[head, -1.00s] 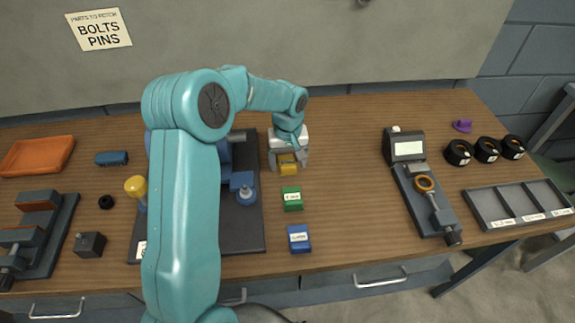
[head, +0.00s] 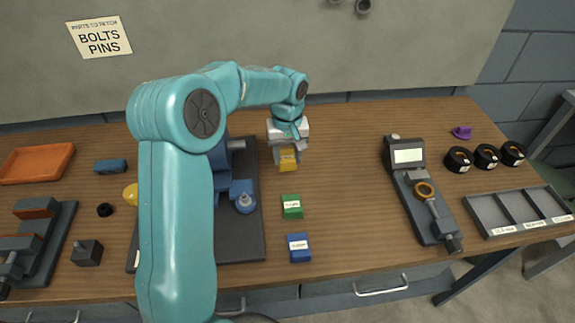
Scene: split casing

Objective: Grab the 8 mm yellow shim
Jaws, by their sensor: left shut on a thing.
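The yellow shim (head: 287,163) is a small block at the far middle of the table in the head view. My left gripper (head: 288,157) points down and is shut on it, with a finger on either side. I cannot tell whether the shim is still touching the table. A green block (head: 291,206) and a blue block (head: 299,248), both with white labels, lie in a row in front of it. My right gripper is not in view.
A dark plate (head: 247,222) with a blue fixture lies left of the blocks, partly hidden by my arm. A gauge device (head: 411,178), a compartment tray (head: 484,217) and several black rings (head: 486,156) are at the right. An orange tray (head: 37,163) is far left.

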